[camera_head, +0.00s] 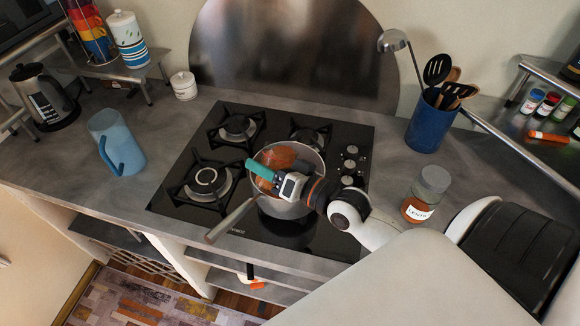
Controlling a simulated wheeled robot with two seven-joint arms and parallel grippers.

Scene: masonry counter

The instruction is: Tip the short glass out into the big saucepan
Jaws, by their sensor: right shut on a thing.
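The big saucepan (309,154) stands on the hob, its long handle pointing to the lower left. Orange-brown contents show inside it. My right gripper (262,172) reaches in from the right over the saucepan, its teal fingertip near the left rim. It is shut on the short glass, which is clear and hard to make out against the pan and the orange-brown patches; its exact tilt cannot be told. The gripper and wrist hide part of the pan. My left gripper is out of view.
A lentil jar (421,200) stands right of the hob, near my arm. A blue utensil pot (427,128) is behind it. A blue jug (117,143) and a kettle (44,97) stand at left. The counter between jug and hob is clear.

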